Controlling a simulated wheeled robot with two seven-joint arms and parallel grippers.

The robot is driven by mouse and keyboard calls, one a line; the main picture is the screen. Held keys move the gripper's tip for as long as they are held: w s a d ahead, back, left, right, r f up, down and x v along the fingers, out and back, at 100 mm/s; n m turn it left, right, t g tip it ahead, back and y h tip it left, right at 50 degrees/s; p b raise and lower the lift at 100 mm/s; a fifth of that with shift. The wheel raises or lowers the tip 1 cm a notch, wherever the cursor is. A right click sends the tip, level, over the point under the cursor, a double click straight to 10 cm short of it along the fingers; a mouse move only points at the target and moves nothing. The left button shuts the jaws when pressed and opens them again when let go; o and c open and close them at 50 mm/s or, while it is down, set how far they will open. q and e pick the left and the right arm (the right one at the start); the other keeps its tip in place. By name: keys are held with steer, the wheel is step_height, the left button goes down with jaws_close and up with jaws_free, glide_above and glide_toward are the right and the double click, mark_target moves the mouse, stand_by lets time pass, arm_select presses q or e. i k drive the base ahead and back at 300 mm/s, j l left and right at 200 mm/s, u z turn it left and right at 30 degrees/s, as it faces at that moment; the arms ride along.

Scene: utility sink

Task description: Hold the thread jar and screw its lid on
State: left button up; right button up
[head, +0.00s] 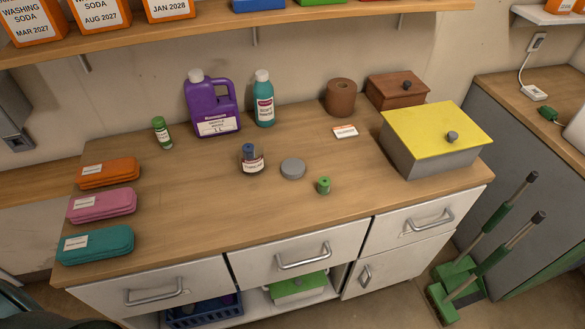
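The thread jar (251,161) stands upright on the wooden counter, near its middle. It is a small clear jar with a label on its front and something blue showing at its top. No lid sits on it. A round grey lid (292,168) lies flat on the counter just right of the jar, apart from it. A small green spool (323,185) stands to the right of the lid and nearer the front. Neither of my grippers is in view.
A purple jug (211,105), teal bottle (264,98) and green-capped bottle (162,133) stand behind. Orange (107,172), pink (101,205) and teal (95,244) cases lie left. A yellow-lidded box (437,137) stands right. The counter's front middle (220,215) is clear.

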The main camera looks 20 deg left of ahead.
mark_target(251, 160)
steer(key=i+l+u, duration=0.3)
steer(key=l, duration=0.3)
steer(key=l+u, duration=0.35)
steer(key=l, duration=0.25)
steer(key=i+l+u, duration=0.1)
steer(key=l+u, duration=0.2)
steer(key=l, duration=0.4)
